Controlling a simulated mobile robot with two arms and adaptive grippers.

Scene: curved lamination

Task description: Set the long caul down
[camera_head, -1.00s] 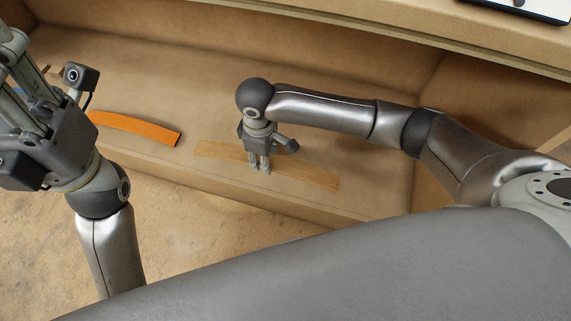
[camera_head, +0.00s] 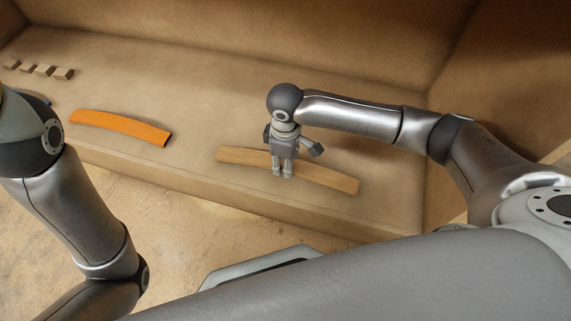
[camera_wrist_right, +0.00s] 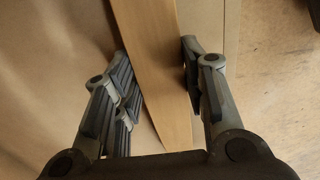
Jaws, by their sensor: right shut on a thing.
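The long caul (camera_head: 325,179) is a slim, pale wooden strip lying at a slant over the front of the wooden shelf in the head view. My right gripper (camera_head: 282,172) points down at its middle and is shut on it. In the right wrist view, the caul (camera_wrist_right: 155,65) runs between the two fingers of the right gripper (camera_wrist_right: 163,85). The caul is at or very near the shelf surface; I cannot tell whether it touches. My left gripper is out of the picture; only my left arm shows.
An orange curved strip (camera_head: 120,127) lies on the shelf (camera_head: 200,110) to the left of the caul. Several small wooden blocks (camera_head: 42,70) stand in a row at the far left. A back wall and a right side wall bound the shelf. Its front edge drops off close to the caul.

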